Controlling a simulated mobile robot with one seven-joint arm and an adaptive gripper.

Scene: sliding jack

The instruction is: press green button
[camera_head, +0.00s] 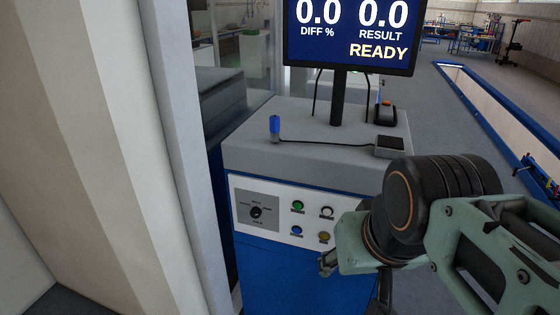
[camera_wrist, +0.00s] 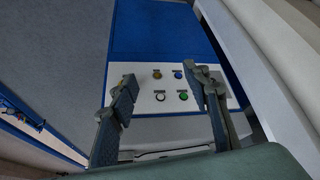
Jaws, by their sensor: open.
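The green button (camera_head: 298,205) is on the white panel (camera_head: 272,224) on the front of the blue and grey cabinet, in the panel's upper row. It also shows in the wrist view (camera_wrist: 183,96), between my fingers in the picture and close to the right one. A white button (camera_head: 326,212), a blue button (camera_head: 296,230) and a yellow button (camera_head: 323,237) surround it. My gripper (camera_head: 327,262) is in front of the cabinet, lower right of the green button in the head view. In the wrist view my gripper (camera_wrist: 162,92) is open with nothing between its fingers.
A black rotary switch (camera_head: 257,212) is left of the buttons. The cabinet top (camera_head: 330,140) carries a monitor (camera_head: 350,35) reading READY, a blue-handled item (camera_head: 275,125) on a cable and a small black box (camera_head: 390,145). A pale wall (camera_head: 110,150) stands close on the left.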

